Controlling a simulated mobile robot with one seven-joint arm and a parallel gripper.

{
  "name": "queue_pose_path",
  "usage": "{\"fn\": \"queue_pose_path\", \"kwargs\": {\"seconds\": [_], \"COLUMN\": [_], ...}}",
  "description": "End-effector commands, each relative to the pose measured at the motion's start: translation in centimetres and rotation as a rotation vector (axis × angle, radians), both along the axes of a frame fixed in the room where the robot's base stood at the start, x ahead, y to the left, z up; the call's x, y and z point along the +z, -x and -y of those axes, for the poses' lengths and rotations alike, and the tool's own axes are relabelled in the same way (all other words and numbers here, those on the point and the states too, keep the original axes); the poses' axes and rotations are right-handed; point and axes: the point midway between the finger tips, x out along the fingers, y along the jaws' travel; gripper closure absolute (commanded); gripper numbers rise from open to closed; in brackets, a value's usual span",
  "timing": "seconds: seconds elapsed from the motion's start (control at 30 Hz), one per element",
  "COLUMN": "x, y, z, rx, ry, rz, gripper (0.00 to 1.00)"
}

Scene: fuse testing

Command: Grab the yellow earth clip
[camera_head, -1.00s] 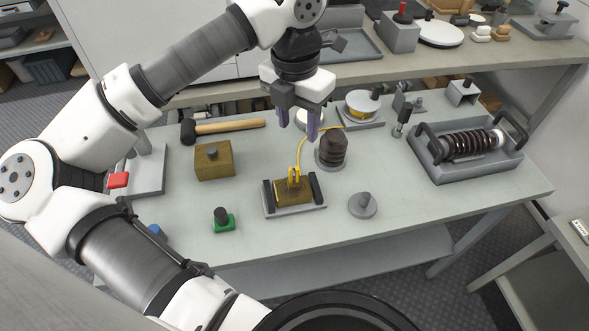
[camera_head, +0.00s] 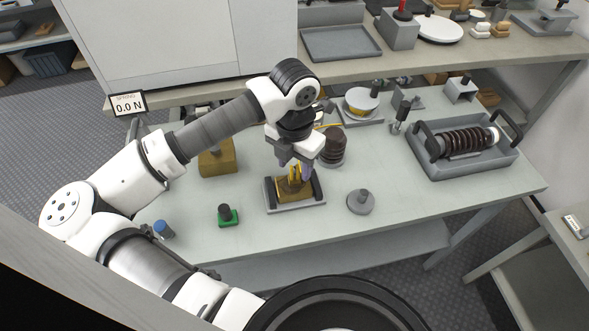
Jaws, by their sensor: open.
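The yellow earth clip (camera_head: 294,174) stands upright on a brass-coloured block (camera_head: 291,191) in a grey holder with dark side rails (camera_head: 296,209). Its yellow cable (camera_head: 327,126) shows behind my gripper, partly hidden by it. The clip's top is hidden by the gripper. I cannot tell whether the fingers touch it.
A dark ribbed insulator (camera_head: 333,148) stands close behind and right of the gripper. A grey knobbed disc (camera_head: 361,202) is at right, a green-based knob (camera_head: 227,215) at front left, a brass box (camera_head: 217,160) at left. A grey tray (camera_head: 464,166) holds a coil.

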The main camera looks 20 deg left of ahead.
Motion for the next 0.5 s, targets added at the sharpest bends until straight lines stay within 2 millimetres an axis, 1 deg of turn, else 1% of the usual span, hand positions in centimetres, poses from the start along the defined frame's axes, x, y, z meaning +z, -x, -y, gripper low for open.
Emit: {"fn": "queue_pose_path", "kwargs": {"seconds": [0.1, 0.17, 0.37, 0.4, 0.5], "x": [-1.2, -1.6, -1.7, -1.7, -1.7], "y": [0.0, 0.0, 0.0, 0.0, 0.0], "z": [0.0, 0.0, 0.0, 0.0, 0.0], "rx": [0.0, -0.001, -0.001, -0.001, -0.001], "ry": [0.001, 0.001, 0.0, 0.0, 0.0], "rz": [0.0, 0.0, 0.001, 0.0, 0.0], "gripper": [0.53, 0.53, 0.53, 0.56, 0.69]}}
